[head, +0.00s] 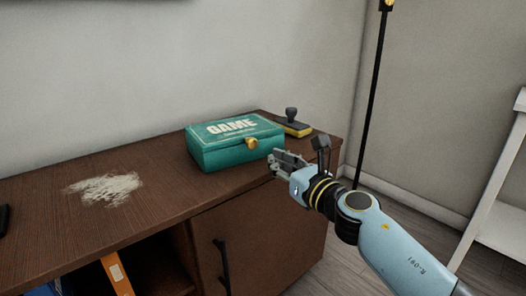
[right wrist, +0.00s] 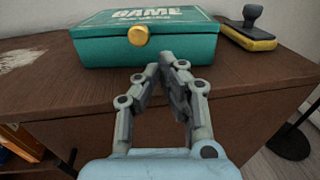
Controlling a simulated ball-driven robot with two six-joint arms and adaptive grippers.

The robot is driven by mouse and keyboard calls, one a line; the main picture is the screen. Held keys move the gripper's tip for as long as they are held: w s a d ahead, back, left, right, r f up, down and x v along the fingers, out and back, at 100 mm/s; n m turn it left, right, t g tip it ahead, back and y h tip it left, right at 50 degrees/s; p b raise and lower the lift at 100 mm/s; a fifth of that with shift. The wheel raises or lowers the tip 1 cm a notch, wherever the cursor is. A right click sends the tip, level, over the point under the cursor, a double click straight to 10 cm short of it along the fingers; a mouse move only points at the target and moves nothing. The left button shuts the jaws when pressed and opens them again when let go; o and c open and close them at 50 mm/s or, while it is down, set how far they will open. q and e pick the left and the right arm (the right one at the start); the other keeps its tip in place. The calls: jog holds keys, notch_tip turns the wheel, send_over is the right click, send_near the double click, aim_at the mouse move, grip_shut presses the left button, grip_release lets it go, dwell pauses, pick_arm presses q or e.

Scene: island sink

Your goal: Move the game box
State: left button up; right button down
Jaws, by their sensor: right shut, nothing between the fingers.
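The game box (head: 228,150) is a teal box with the word GAME on its lid and a round gold knob at its front. It sits flat and closed on the wooden cabinet top. It also shows in the right wrist view (right wrist: 100,46), straight ahead of the fingers. My right gripper (head: 275,160) is just in front of the box's right front corner. In the right wrist view the gripper (right wrist: 162,65) has its fingertips together with nothing between them, a little short of the box's front face. My left gripper is not in view.
The brown cabinet (head: 140,220) has an open shelf with books and a door with a dark handle. A black and yellow stamp (head: 295,125) stands behind the box at right. Pale powder (head: 105,188) lies on the top at left. A white shelf unit (head: 497,190) is at far right.

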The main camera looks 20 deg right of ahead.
aim_at(262, 164)
jog(key=x, duration=0.5)
jog(key=shift+w+f+b, duration=0.1)
jog(key=shift+w+b, duration=0.25)
jog(key=shift+b, duration=0.05)
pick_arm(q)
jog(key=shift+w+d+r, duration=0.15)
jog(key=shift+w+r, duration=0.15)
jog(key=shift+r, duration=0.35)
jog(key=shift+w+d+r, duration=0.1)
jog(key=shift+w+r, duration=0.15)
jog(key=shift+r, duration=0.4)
pick_arm(e)
jog(key=shift+w+a, duration=0.1)
jog(key=shift+w, duration=0.3)
